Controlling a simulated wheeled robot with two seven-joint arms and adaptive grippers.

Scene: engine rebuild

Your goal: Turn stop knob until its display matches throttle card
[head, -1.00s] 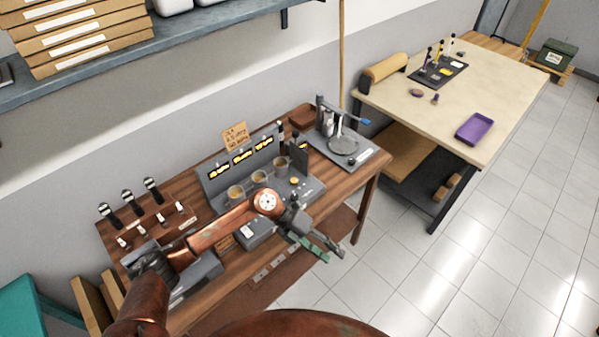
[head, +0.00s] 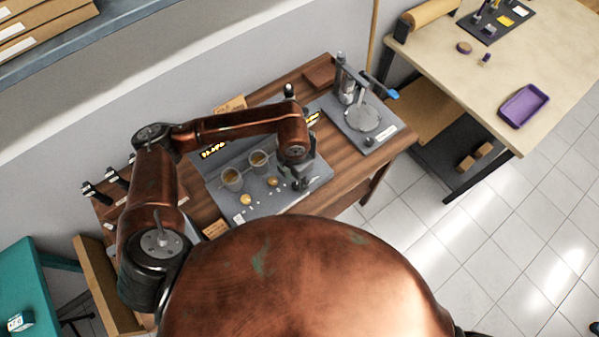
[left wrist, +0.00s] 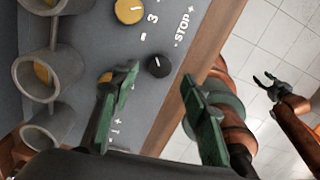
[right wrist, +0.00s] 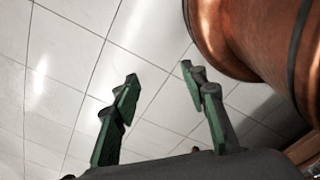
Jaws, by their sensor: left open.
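The grey control panel (head: 237,203) stands on the wooden bench. In the left wrist view the black stop knob (left wrist: 158,66) sits beside the "STOP" lettering, with a yellow knob (left wrist: 129,11) above it. My left gripper (left wrist: 160,74) is open, its green fingers on either side of the knob in that view; I cannot tell whether they touch it. In the head view this gripper (head: 303,180) is over the panel's right end. My arm partly hides the displays (head: 213,150) and an orange card (head: 231,105) behind them; their text is unreadable. My right gripper (right wrist: 159,80) is open and empty above the floor.
Grey cups (head: 232,179) stand out from the panel close to my left arm. A fixture with a round plate (head: 361,118) is at the bench's right end. A pale table with a purple tray (head: 525,105) is farther right. The tiled floor between is clear.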

